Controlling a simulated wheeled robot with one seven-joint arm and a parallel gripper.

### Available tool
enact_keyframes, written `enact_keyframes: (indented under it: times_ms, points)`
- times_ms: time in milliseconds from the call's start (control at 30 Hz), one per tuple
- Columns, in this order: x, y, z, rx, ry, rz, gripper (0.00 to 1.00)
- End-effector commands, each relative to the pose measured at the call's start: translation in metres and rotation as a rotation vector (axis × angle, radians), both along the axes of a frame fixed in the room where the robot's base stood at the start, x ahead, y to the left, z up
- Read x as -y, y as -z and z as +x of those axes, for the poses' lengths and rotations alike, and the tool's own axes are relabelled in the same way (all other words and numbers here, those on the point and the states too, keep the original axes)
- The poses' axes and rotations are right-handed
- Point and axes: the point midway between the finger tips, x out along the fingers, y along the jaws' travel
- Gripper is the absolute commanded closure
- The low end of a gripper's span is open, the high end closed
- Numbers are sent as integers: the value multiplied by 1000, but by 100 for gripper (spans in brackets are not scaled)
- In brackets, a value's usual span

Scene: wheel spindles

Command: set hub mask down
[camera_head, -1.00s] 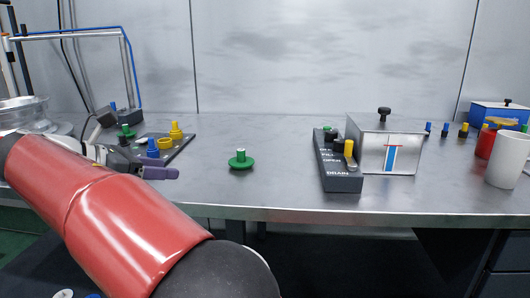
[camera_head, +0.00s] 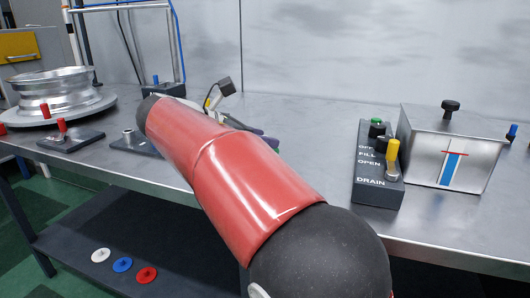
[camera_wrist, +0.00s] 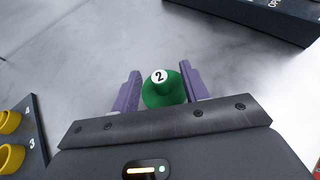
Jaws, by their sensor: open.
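A green hub mask (camera_wrist: 165,95) with a flared base and a knob marked 2 is on the metal table in the wrist view. My gripper (camera_wrist: 160,72) is open, with one purple finger on each side of the mask. Whether either finger touches it is unclear. In the head view my red arm hides the mask and most of the gripper; only a bit of purple finger shows beyond the arm.
A dark control block (camera_head: 379,170) with green and yellow knobs stands right of my arm, beside a metal box (camera_head: 452,150). Yellow rings (camera_wrist: 10,158) sit on a dark stand at left. A wheel rim (camera_head: 55,95) is far left. Coloured discs (camera_head: 122,265) lie on the lower shelf.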

Motion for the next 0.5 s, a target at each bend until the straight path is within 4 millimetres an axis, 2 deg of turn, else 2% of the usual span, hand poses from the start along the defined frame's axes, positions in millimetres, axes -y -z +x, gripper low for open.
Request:
enact_keyframes:
  times_ms: [100, 333, 367, 500]
  points:
    - [8, 5, 5, -1, 1, -1, 55]
    - [9, 5, 6, 0, -1, 0, 55]
    - [9, 5, 6, 0, -1, 0, 57]
    - [9, 5, 6, 0, -1, 0, 75]
